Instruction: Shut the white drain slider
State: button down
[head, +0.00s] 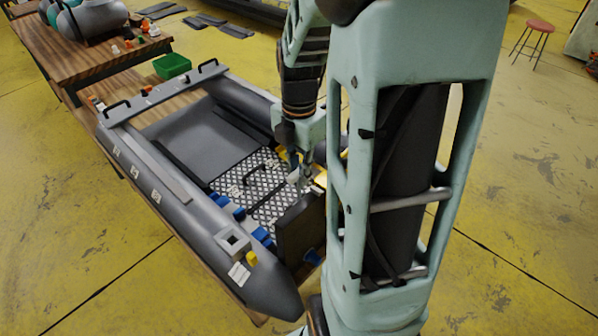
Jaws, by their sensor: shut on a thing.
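My gripper (298,175) reaches down at the inner side of the dark transom board (301,228) of a grey inflatable boat (175,215). It is shut on a small white piece (292,178) at its fingertips, which looks like the white drain slider. The fingers and my arm cover part of it. How far the slider is open or shut is too small to tell.
The boat lies on a wooden bench. A patterned floor mat (258,185) and several blue pieces (262,236) lie inside it. A red stool (538,30) stands far right on open yellow floor.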

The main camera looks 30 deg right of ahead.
jog(key=shift+s+f+b, duration=0.1)
jog(key=shift+f+b, duration=1.7)
jog(key=shift+f, duration=0.65)
jog(key=c, duration=1.8)
grip_release()
jog(key=shift+r, duration=0.15)
notch_tip(320, 180, up, 7)
jog(key=p, duration=0.5)
jog(key=shift+p, duration=0.4)
